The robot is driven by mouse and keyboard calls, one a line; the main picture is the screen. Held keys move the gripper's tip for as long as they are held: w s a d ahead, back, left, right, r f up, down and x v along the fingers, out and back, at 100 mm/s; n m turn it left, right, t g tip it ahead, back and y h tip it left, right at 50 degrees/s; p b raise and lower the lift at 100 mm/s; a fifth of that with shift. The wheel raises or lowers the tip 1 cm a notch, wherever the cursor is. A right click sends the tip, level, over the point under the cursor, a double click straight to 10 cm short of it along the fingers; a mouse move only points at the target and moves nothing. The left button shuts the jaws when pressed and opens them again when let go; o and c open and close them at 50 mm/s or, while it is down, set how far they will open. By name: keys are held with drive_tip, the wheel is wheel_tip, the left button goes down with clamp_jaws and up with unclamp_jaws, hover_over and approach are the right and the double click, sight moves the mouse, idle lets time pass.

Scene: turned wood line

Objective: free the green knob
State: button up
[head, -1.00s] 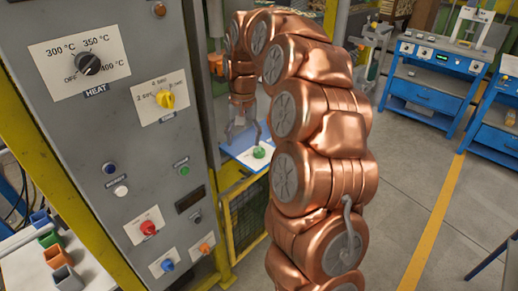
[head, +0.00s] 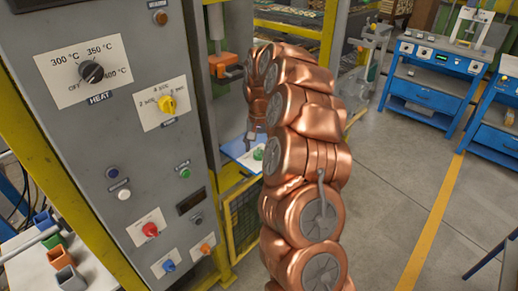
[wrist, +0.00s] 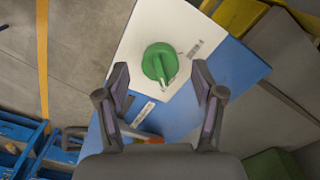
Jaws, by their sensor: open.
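The green knob (wrist: 158,64) is round with a raised grip bar and a pale pointer line. It sits on a white plate (wrist: 150,25) above a blue surface (wrist: 235,70) in the wrist view. My gripper (wrist: 160,80) is open and empty; its two fingers stand apart on either side below the knob in the picture. I cannot tell how far above the plate they are. In the head view the green knob (head: 259,154) is partly covered by my copper arm, which also hides most of the gripper.
A grey control panel (head: 130,140) with dials and buttons stands close on the left. A yellow frame (head: 240,190) with mesh lies below the blue surface. An orange part (head: 224,64) is on the machine above. Blue workbenches (head: 430,80) stand far right, with open floor between.

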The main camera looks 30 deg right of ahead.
drive_tip(key=shift+f, duration=0.9)
drive_tip(key=c, duration=1.1)
